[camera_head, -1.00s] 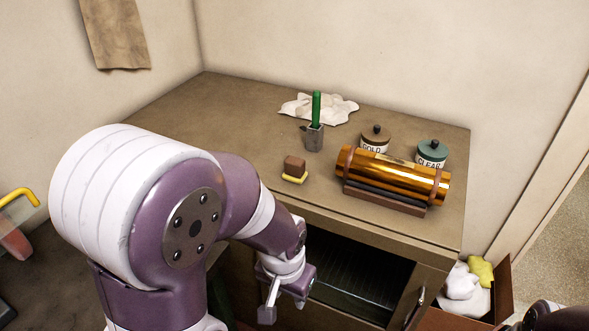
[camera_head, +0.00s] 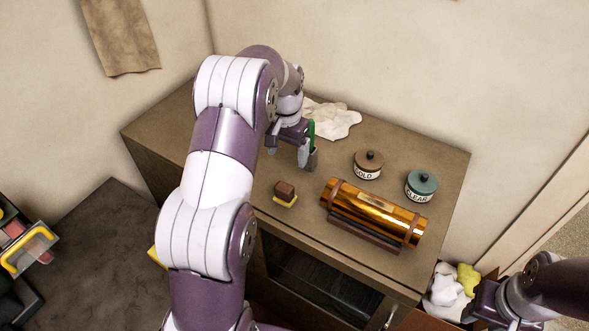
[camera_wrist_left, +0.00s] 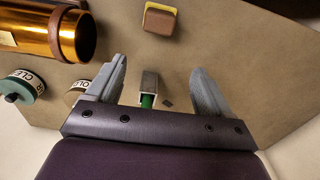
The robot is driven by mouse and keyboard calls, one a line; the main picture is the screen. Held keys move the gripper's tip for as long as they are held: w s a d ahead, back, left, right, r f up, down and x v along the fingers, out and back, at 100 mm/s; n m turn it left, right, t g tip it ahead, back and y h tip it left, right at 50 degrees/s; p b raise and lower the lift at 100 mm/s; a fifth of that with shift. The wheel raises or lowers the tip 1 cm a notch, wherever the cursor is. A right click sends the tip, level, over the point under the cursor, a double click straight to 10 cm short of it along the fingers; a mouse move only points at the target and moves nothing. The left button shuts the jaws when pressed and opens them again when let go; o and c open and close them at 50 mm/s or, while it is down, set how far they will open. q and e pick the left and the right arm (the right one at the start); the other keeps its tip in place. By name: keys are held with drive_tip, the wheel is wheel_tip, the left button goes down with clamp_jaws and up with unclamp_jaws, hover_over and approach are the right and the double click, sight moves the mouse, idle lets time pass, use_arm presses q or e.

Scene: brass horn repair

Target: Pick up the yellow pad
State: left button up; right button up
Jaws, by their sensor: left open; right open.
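A small block with a brown top and a yellow pad (camera_head: 285,203) beneath it sits on the cabinet top, left of the brass cylinder. The yellow pad also shows at the top of the left wrist view (camera_wrist_left: 158,7). My left gripper (camera_head: 288,152) is open and empty above the cabinet top, behind the block and beside the grey holder. In the left wrist view my left gripper (camera_wrist_left: 158,68) has its fingers spread, with the block beyond the tips. My right gripper (camera_head: 470,310) is low at the right, by the crate; its fingers are hard to make out.
A grey holder (camera_wrist_left: 149,80) with a green-handled tool (camera_head: 311,130) stands close to my left fingers. A brass cylinder (camera_head: 375,208) rests on a cradle. Two lidded jars (camera_head: 368,165) and a white cloth (camera_head: 335,118) are behind. A yellow cloth (camera_head: 467,279) lies in the crate.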

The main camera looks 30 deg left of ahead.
sight(285, 187)
use_arm(q)
drive_tip(key=s+f+p, duration=0.1)
drive_tip(key=s+f, duration=0.2)
drive_tip(key=s, duration=0.1)
drive_tip(key=shift+a+f, duration=0.1)
drive_tip(key=shift+f, duration=0.25)
drive_tip(key=f+p, duration=0.1)
drive_tip(key=w+f+p, duration=0.1)
drive_tip(key=f, duration=0.1)
drive_tip(key=f+p, duration=0.2)
drive_tip(key=shift+w+d+f, duration=0.2)
drive_tip(key=shift+w+d, duration=0.05)
drive_tip(key=shift+d, duration=0.15)
drive_tip(key=shift+s+f, duration=0.25)
drive_tip(key=shift+f, duration=1)
drive_tip(key=shift+s+a+f, duration=0.1)
drive_tip(key=shift+s, duration=0.05)
drive_tip(key=shift+w+f, duration=0.1)
drive_tip(key=shift+w, duration=0.15)
drive_tip(key=c, duration=1)
use_arm(e)
drive_tip(key=r, duration=0.2)
drive_tip(key=s+r, duration=0.2)
drive_tip(key=r, duration=0.1)
drive_tip(key=shift+a+r, duration=0.1)
drive_tip(key=shift+r, duration=0.2)
